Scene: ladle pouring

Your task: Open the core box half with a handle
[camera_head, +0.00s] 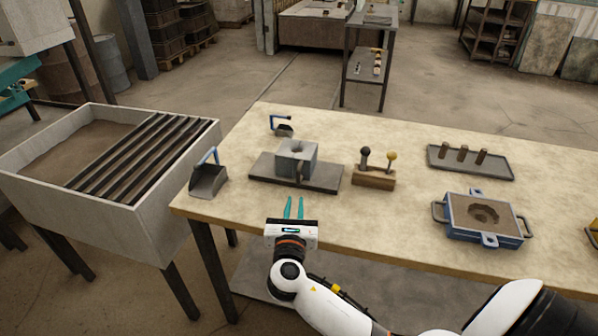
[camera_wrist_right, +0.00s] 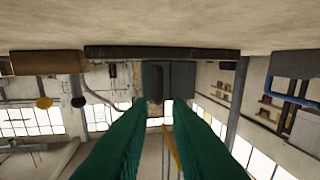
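The core box (camera_head: 296,155) is a grey block with a round opening in its top. It stands on a dark flat plate (camera_head: 262,170) on the table. A dark upright handle (camera_head: 299,175) is on its near face. In the right wrist view, which is upside down, the box (camera_wrist_right: 182,78) and its handle (camera_wrist_right: 154,82) appear beyond the fingertips. My right gripper (camera_head: 294,199) is in front of the plate at the table's near edge, pointing at the box. Its teal fingers are apart with nothing between them. My left gripper is not in view.
A wooden block with two knobbed tools (camera_head: 374,178) stands to the right. Farther right are a blue-framed sand mould (camera_head: 484,216) and a tray with pegs (camera_head: 470,160).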

